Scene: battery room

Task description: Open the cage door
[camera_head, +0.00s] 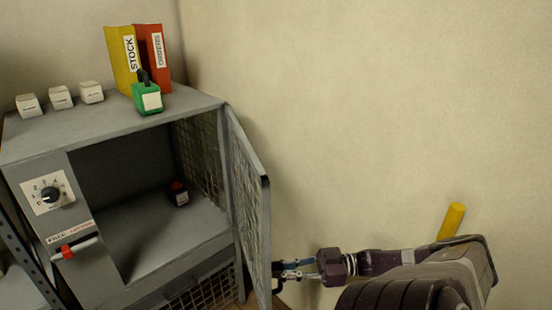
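The cage door (247,195) is a grey framed mesh panel on the right side of a grey metal cabinet (75,136). It stands swung open, well out from the cabinet front, with its outer edge toward me. The compartment behind it is uncovered. One of my grippers (281,275) comes in from the right and is at the door's lower outer edge, by a dark part that may be the handle. Its fingers are small and partly hidden, so I cannot tell whether they hold the door. My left gripper is not in view.
On top are yellow and red binders (123,62), a green item (147,98) and white boxes (60,97). A wall closes the right side.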

